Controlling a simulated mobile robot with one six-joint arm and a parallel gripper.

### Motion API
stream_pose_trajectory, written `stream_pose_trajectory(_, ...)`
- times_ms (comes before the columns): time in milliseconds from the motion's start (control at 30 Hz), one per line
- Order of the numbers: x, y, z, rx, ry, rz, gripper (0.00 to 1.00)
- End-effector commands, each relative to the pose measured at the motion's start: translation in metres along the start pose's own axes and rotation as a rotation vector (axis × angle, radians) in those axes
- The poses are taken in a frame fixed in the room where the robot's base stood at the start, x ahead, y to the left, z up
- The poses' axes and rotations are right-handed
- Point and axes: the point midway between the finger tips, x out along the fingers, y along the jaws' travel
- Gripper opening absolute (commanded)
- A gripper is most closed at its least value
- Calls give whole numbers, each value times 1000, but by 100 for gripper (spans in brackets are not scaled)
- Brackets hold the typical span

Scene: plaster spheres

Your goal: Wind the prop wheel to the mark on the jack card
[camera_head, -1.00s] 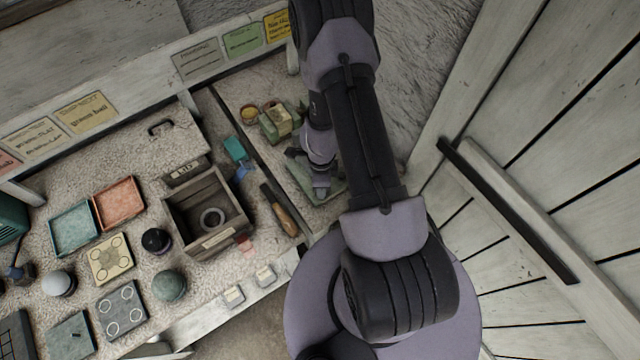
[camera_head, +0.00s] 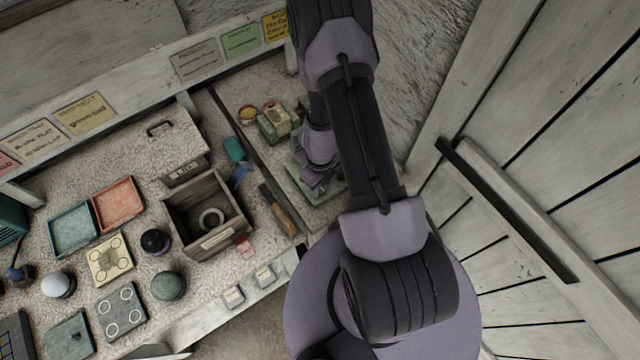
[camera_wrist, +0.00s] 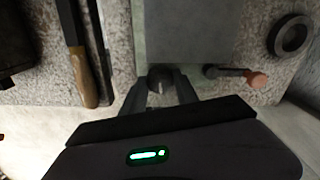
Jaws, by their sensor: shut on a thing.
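In the wrist view my gripper (camera_wrist: 161,90) has its two fingers around a small dark round knob, which looks like the prop wheel (camera_wrist: 160,77). It sits at the near edge of a flat grey-green plate (camera_wrist: 188,35), apparently the jack. In the head view my gripper (camera_head: 311,182) is over the grey-green jack (camera_head: 331,192), in the section right of the dark divider. My wrist and arm hide much of it there. I cannot make out a mark or the jack card's print.
A short rod with a copper-coloured end (camera_wrist: 256,79) and a dark ring (camera_wrist: 290,36) lie to the right in the wrist view. A wooden-handled tool (camera_head: 279,212) lies left of my gripper. A wooden box (camera_head: 207,212) with a ring inside stands further left. Tins (camera_head: 274,122) stand behind.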

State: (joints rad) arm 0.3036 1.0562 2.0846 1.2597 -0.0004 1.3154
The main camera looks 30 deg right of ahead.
Motion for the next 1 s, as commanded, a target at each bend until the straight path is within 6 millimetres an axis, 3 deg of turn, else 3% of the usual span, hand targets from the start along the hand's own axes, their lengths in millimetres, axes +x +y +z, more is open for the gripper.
stream_pose_trajectory(733, 1, 1, -2, 73, 4, 2, 0)
stream_pose_trajectory(767, 1, 1, -2, 72, 4, 2, 42)
stream_pose_trajectory(800, 1, 1, -2, 72, 4, 2, 50)
stream_pose_trajectory(867, 1, 1, -1, 72, 3, 2, 58)
stream_pose_trajectory(1000, 1, 1, -1, 72, 2, 1, 58)
